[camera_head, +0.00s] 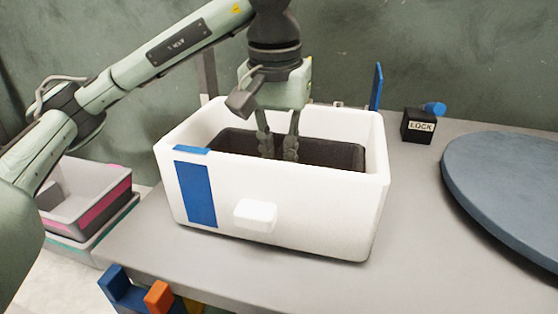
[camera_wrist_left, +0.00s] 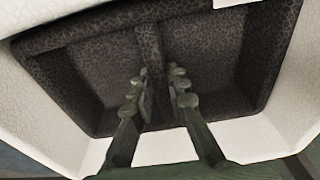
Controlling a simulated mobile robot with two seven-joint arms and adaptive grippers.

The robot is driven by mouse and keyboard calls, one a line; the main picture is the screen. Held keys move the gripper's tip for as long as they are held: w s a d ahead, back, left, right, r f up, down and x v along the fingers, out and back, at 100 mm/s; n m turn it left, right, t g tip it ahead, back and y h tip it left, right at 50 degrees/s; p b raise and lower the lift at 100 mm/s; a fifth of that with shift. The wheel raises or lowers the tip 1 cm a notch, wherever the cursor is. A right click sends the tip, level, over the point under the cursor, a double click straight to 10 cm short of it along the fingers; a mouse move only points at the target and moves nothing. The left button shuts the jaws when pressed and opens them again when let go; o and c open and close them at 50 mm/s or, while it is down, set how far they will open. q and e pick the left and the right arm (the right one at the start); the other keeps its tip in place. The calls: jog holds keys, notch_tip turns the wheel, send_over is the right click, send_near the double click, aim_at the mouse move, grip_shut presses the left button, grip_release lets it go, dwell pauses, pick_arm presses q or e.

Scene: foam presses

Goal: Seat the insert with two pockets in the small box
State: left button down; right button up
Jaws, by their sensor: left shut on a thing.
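The small box (camera_head: 310,205) is a white open-topped box with a blue stripe on its front, standing on the grey table. The dark insert with two pockets (camera_head: 330,152) lies inside the box, below its rim; the front wall hides its lower part. In the left wrist view the insert (camera_wrist_left: 95,75) shows two pockets and a divider between them. My left gripper (camera_head: 278,155) reaches down into the box from above. Its fingers (camera_wrist_left: 160,95) are shut on the divider of the insert. Whether the insert touches the box floor cannot be seen. My right gripper is not in view.
A round blue-grey disc (camera_head: 510,190) lies at the right of the table. A black block labelled LOCK (camera_head: 418,127) stands behind it. Grey bins (camera_head: 90,205) stand at the left, below the table. Blue and orange pieces (camera_head: 158,297) show at the front edge.

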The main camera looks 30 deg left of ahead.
pick_arm(q)
jog(key=shift+f, duration=0.1)
jog(key=c, duration=1.9)
grip_release()
jog(key=shift+c, duration=0.2)
jog(key=o, duration=0.4)
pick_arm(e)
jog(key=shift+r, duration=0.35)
pick_arm(q)
jog(key=shift+o, duration=0.2)
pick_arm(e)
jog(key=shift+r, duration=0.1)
pick_arm(q)
notch_tip(320, 180, up, 12)
jog(key=s+p, duration=0.1)
jog(key=p, duration=0.2)
jog(key=shift+s+d, duration=0.2)
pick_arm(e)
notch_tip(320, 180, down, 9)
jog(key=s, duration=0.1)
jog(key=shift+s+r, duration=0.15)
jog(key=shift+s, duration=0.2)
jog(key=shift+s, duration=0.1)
